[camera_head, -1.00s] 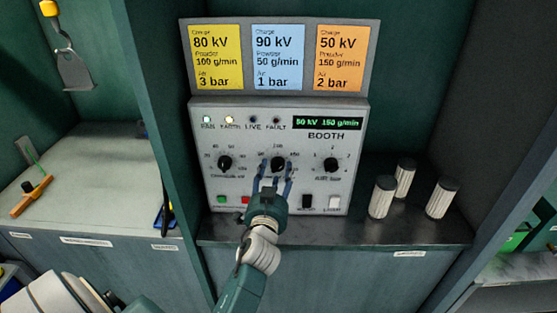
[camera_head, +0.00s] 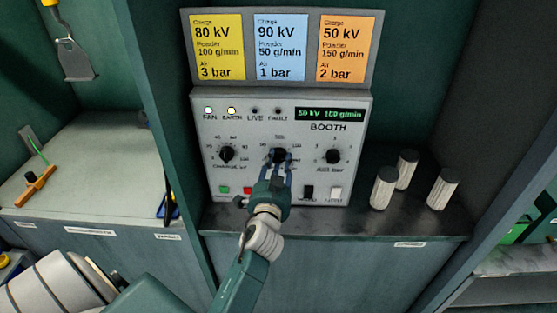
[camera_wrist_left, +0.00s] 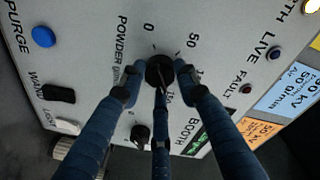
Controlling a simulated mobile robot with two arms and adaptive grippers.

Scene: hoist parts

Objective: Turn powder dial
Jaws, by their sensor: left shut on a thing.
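The powder dial (camera_head: 279,155) is the middle black knob on the grey booth panel (camera_head: 225,118). In the left wrist view the powder dial (camera_wrist_left: 158,68) sits between my fingers, under the label "POWDER". My left gripper (camera_head: 275,170) is shut on the dial, its blue fingers around the knob. The left gripper (camera_wrist_left: 158,80) hides part of the dial's scale. The green display (camera_head: 330,115) appears to read 50 kV and 160 g/min. My right gripper is not in view.
Another black dial (camera_head: 227,154) is left of the powder dial, and the air dial (camera_head: 333,156) is to its right. Green (camera_head: 224,190) and red (camera_head: 248,190) buttons and rocker switches (camera_head: 308,192) lie below. Three ribbed white cylinders (camera_head: 383,189) stand on the counter at right. Coloured cards (camera_head: 281,48) hang above.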

